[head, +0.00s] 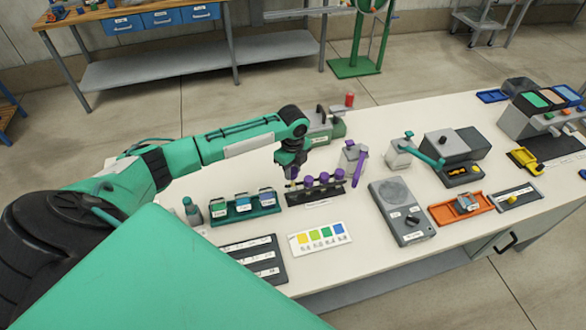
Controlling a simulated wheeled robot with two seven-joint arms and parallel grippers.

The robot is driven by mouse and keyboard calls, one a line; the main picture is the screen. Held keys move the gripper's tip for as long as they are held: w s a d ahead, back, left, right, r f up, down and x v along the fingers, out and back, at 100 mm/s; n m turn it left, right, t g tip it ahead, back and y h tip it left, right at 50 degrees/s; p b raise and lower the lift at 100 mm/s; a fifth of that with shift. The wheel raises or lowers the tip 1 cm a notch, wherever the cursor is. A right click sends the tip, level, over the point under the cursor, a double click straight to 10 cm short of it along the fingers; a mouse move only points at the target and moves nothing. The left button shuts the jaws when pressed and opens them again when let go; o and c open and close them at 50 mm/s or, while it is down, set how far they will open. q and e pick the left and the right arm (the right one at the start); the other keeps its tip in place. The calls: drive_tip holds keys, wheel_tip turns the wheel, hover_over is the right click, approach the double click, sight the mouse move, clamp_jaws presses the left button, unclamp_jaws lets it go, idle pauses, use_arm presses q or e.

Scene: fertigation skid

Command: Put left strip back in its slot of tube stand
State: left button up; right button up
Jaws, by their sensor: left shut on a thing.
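My left gripper (291,176) reaches in from the left and points down at the left end of the tube stand (318,201). It is shut on a small, thin thing with a yellowish tip, probably the left strip (293,185), mostly hidden by the fingers. My right gripper is not in view.
A white colour card (320,238) lies in front of the stand. A purple-handled grey device (351,157) is close behind right. A grey meter box (400,213) stands further right.

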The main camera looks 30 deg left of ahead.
sight(293, 186)
use_arm(q)
wheel_tip(293, 186, down, 3)
drive_tip(key=shift+r+b, duration=0.1)
drive_tip(key=shift+b, duration=0.3)
drive_tip(key=shift+f+b, duration=0.5)
drive_tip(key=shift+f, duration=0.95)
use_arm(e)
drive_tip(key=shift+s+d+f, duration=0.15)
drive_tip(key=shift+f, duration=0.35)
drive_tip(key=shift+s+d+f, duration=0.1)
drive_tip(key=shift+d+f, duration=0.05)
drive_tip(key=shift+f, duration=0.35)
use_arm(q)
drive_tip(key=o, duration=1)
wheel_tip(293, 186, up, 2)
drive_tip(key=shift+r+p, duration=0.15)
drive_tip(key=shift+p, duration=0.95)
wheel_tip(293, 186, up, 5)
drive_tip(key=p, duration=0.4)
drive_tip(key=shift+p, duration=0.35)
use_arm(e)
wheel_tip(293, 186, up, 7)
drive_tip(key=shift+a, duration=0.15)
